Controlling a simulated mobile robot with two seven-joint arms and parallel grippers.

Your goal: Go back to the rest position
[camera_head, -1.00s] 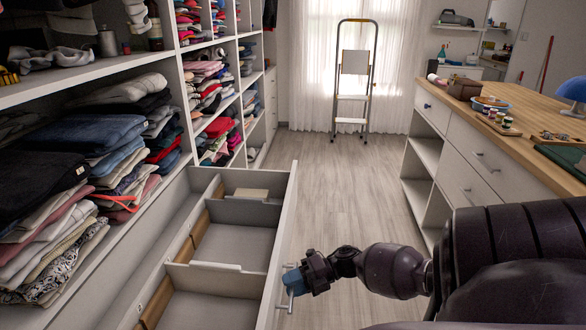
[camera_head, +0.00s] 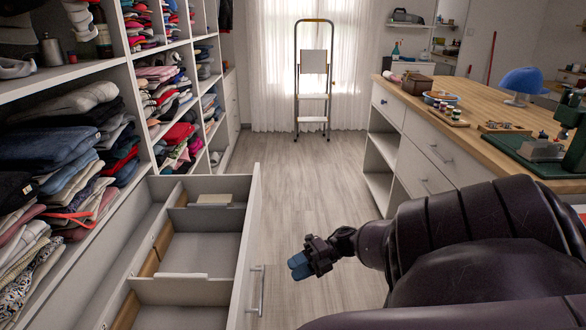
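My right gripper (camera_head: 299,266) has blue fingertips and hangs over the floor at the lower middle. It is just right of the open drawer's handle (camera_head: 259,290) and apart from it. The fingertips look close together, but I cannot tell whether they are shut. Nothing shows between them. The pulled-out drawer (camera_head: 205,247) has wooden-sided dividers, and a small beige item (camera_head: 214,198) lies at its far end. My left gripper is not in view.
Cubby shelves with folded clothes (camera_head: 60,143) line the left. A wooden-topped counter (camera_head: 480,150) with drawers stands at the right, bearing a blue cap (camera_head: 524,80) and a green machine (camera_head: 545,150). A stepladder (camera_head: 314,80) stands by the curtained window. The floor (camera_head: 300,180) between is clear.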

